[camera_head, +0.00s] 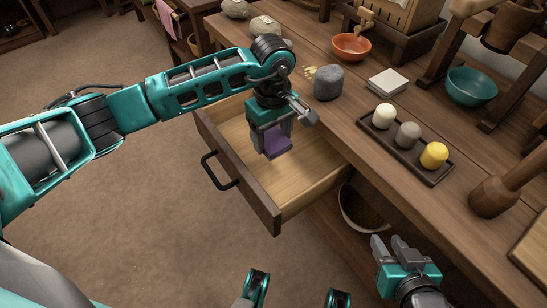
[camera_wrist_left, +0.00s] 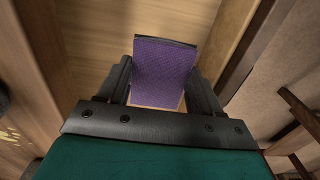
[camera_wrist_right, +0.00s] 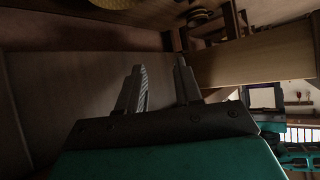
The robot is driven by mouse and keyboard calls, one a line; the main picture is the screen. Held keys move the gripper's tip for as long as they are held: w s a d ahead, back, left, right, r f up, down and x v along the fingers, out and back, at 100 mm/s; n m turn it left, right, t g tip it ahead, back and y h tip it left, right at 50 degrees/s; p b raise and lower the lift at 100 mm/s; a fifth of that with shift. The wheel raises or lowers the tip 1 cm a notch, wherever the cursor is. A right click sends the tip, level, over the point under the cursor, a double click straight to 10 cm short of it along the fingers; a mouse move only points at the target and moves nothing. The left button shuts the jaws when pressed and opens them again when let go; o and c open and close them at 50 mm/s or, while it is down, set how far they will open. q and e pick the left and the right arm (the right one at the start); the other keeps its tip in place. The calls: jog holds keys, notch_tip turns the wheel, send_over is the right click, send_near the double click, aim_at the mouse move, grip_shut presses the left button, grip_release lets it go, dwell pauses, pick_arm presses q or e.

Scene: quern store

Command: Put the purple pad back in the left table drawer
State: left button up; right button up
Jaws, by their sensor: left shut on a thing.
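The purple pad (camera_head: 277,143) is between the fingers of my left gripper (camera_head: 274,141), which is shut on it. The pad also shows in the left wrist view (camera_wrist_left: 163,72). The table drawer (camera_head: 298,196) is pulled open, with a pale wooden floor and a black handle (camera_head: 216,171). The left gripper and pad are over the drawer's opening; I cannot tell whether the pad touches the floor. No other thing shows in the drawer's visible part. My right gripper (camera_head: 390,252) is open and empty, right of the drawer, below the table's front edge.
On the wooden table (camera_head: 345,115) are a grey stone (camera_head: 328,83), white pads (camera_head: 388,82), an orange bowl (camera_head: 351,46), a teal bowl (camera_head: 471,87) and a dark tray (camera_head: 441,170) with three cylinders. A basket (camera_head: 363,209) stands on a shelf below. Carpet is clear at left.

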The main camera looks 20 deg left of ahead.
aim_at(273, 138)
pick_arm(q)
notch_tip(273, 138, down, 4)
jog(key=shift+r, duration=0.25)
notch_tip(273, 138, down, 4)
jog(key=shift+f+b, duration=0.1)
jog(key=shift+b, duration=0.75)
pick_arm(e)
jog(key=shift+w+a+f, duration=0.15)
jog(key=shift+w+a, duration=0.2)
jog(key=shift+a, duration=0.1)
jog(key=shift+f, duration=0.1)
pick_arm(q)
jog(key=shift+f, duration=0.25)
jog(key=o, duration=0.9)
jog(key=shift+r, duration=0.1)
